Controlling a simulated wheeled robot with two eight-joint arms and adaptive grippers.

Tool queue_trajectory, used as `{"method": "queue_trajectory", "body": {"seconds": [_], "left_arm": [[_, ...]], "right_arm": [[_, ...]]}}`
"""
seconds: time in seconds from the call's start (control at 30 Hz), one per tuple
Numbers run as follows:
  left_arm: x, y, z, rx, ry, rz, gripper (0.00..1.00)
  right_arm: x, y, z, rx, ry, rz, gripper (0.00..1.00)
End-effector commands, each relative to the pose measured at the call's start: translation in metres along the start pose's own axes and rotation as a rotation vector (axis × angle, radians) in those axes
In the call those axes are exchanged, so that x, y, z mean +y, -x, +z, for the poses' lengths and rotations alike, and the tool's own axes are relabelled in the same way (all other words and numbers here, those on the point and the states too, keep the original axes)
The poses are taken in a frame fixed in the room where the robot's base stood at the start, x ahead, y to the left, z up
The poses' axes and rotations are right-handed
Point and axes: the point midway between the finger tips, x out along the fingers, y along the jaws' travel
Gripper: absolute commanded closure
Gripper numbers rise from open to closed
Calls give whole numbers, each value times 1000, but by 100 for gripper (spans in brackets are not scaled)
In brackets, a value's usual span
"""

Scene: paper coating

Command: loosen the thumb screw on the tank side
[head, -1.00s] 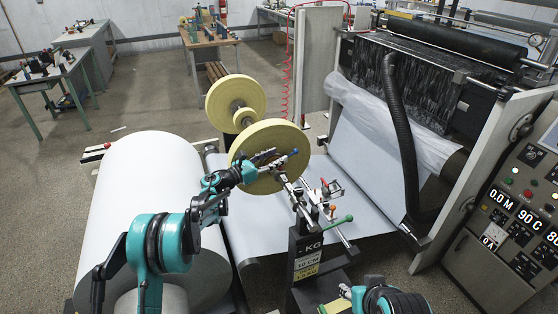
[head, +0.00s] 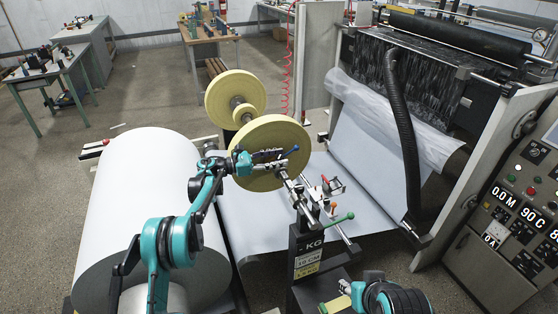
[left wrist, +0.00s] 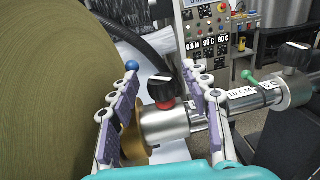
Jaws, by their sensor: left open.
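In the left wrist view a black thumb screw with a red mark (left wrist: 162,88) stands on a metal collar (left wrist: 165,127) beside a large roll (left wrist: 60,80). My left gripper (left wrist: 163,82) is open, its purple-padded fingers on either side of the screw with a visible gap. A second black knob (left wrist: 294,54) sits farther right along the shaft; I cannot tell which one is on the tank side. In the head view my left gripper (head: 268,157) is in front of the yellow roll (head: 283,133) and partly hides the shaft end. My right gripper (head: 338,304) is low at the bottom edge, its fingers unclear.
A blue-ended lever (left wrist: 132,66) is close to the left finger. A green-ended lever (left wrist: 250,82) lies right of the fingers. A stand marked KG (head: 307,258) carries the shaft. A large white roll (head: 150,190) lies beneath my left arm. A control panel (head: 525,195) stands right.

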Motion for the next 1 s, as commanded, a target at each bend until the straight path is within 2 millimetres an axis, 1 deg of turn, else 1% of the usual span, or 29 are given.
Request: {"method": "queue_trajectory", "body": {"seconds": [0.1,0.3,0.33,0.37,0.4,0.47,0.5,0.77,1.0], "left_arm": [[0,-5,0,0,0,-1,52],[0,-6,1,0,0,0,52],[0,-6,1,0,0,0,55],[0,-6,1,0,0,0,63],[0,-6,1,0,0,0,73],[0,-6,1,0,0,0,89],[0,-6,1,0,0,0,100],[0,-6,0,0,0,10,100],[-2,-6,1,0,0,99,100]], "right_arm": [[0,-1,1,0,0,0,60],[0,-1,1,0,0,0,60],[0,-1,1,0,0,0,60],[0,-1,1,0,0,0,60],[0,-1,1,0,0,0,60],[0,-1,1,0,0,0,60],[0,-1,1,0,0,0,60],[0,-1,1,0,0,0,60],[0,-1,1,0,0,0,60]]}}
